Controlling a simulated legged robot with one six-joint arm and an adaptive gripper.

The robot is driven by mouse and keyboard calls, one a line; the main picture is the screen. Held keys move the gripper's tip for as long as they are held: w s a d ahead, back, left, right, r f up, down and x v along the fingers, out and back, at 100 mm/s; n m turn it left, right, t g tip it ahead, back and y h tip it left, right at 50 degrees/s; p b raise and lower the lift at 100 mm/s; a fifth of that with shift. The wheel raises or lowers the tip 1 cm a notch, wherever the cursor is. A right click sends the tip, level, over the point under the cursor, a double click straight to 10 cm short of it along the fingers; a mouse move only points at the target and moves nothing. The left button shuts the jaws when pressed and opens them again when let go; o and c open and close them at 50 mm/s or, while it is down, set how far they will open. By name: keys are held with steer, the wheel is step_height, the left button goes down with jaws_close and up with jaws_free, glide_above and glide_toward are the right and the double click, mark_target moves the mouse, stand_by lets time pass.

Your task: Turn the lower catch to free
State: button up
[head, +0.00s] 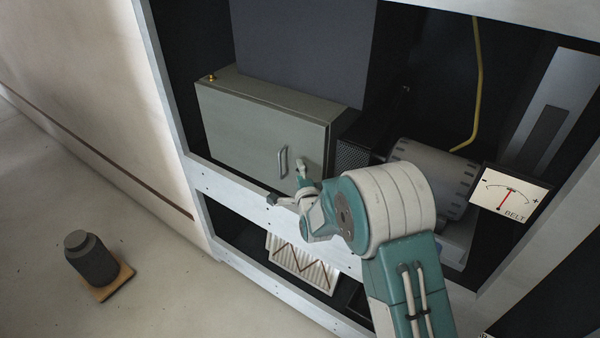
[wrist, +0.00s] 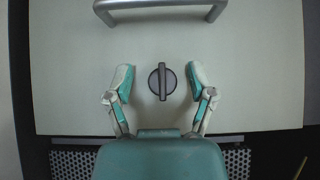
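A catch (wrist: 162,81), a round dark disc with a raised bar, is on a pale door (wrist: 75,60) in the wrist view. Its bar runs up and down in that picture, at a right angle to the door's handle. My gripper (wrist: 160,68) is open and empty, with one finger on each side of the catch and a gap on both sides. In the head view my gripper (head: 286,183) is at the front of the grey-green cabinet (head: 240,125). No catch can be made out there. I cannot tell whether the fingertips touch the door.
A metal bar handle (wrist: 160,10) crosses the top of the wrist view; it also shows in the head view (head: 283,162). A grey motor (head: 440,175) and a BELT gauge (head: 510,193) are at right.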

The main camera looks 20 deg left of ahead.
jaws_close()
steer(key=shift+n, duration=0.3)
steer(key=n+g+h, duration=0.2)
steer(key=shift+s+g, duration=0.1)
steer(key=shift+g, duration=0.2)
steer(key=shift+f+n+g+h, duration=0.15)
steer(key=shift+n+g+h, duration=0.95)
steer(key=shift+n+h, duration=0.25)
steer(key=shift+n+g+h, duration=0.7)
steer(key=shift+n+h, duration=0.25)
steer(key=shift+h, duration=0.5)
steer(key=shift+n+g+h, duration=0.6)
steer(key=shift+n+h, duration=0.3)
steer(key=shift+h, duration=0.7)
steer(key=shift+r, duration=0.2)
